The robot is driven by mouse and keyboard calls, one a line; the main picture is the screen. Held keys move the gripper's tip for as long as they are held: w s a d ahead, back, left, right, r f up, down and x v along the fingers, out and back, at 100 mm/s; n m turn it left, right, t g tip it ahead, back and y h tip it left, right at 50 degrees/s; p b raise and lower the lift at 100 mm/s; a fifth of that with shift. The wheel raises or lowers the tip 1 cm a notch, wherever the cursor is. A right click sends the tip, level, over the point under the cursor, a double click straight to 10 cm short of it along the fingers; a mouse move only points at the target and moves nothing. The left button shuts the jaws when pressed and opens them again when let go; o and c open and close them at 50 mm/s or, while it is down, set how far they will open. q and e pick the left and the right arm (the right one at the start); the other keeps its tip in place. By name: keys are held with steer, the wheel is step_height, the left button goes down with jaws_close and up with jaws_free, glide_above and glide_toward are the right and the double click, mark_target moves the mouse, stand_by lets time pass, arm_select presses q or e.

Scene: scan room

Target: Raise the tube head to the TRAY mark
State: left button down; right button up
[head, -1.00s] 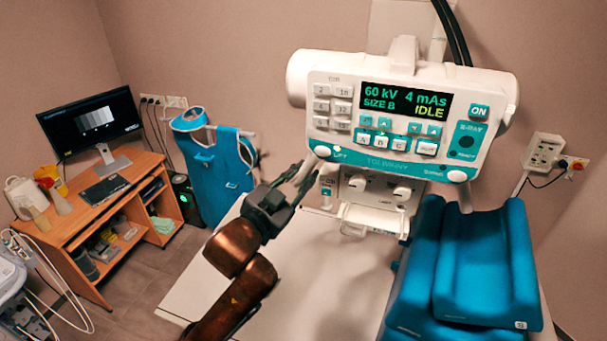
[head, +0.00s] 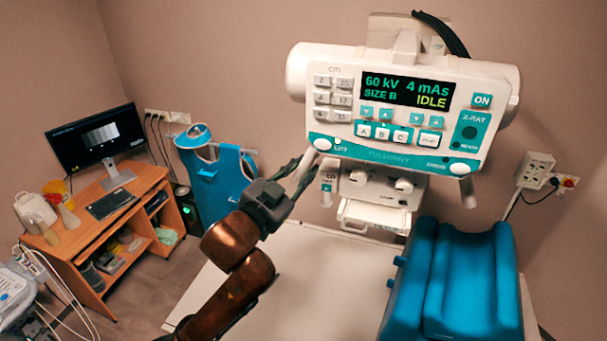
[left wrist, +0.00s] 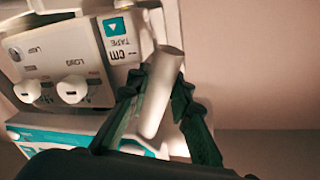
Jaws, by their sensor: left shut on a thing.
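The white tube head (head: 345,130) with its teal control panel hangs over the table in the head view; its screen reads 60 kV, 4 mAs, SIZE B, IDLE. My left gripper (head: 300,174) is at the handle (head: 307,162) under the panel's left corner, by the LIFT label. In the left wrist view the pale handle (left wrist: 160,92) lies between the dark fingers, which are shut on it. A matching handle (head: 466,190) hangs free at the right corner. A tape label (left wrist: 118,28) shows beside the gripper. I cannot make out a TRAY mark. My right gripper is out of view.
A pale table (head: 310,265) lies below, with a blue cushion (head: 470,280) at its right. A blue apron (head: 215,180) hangs behind my left arm. A desk (head: 90,235) with a monitor (head: 95,135) stands at the left. A wall socket box (head: 535,170) is at the right.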

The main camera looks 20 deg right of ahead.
arm_select(q)
steer(key=shift+r, duration=0.85)
steer(key=shift+f, duration=0.15)
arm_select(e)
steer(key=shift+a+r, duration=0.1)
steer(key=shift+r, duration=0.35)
arm_select(q)
steer(key=c, duration=1.7)
jaws_free()
steer(key=shift+s+a, duration=0.1)
steer(key=shift+a, duration=0.05)
steer(key=v, duration=1.1)
steer(key=shift+s+a, duration=0.25)
steer(key=shift+a, duration=0.05)
steer(key=shift+w, duration=0.1)
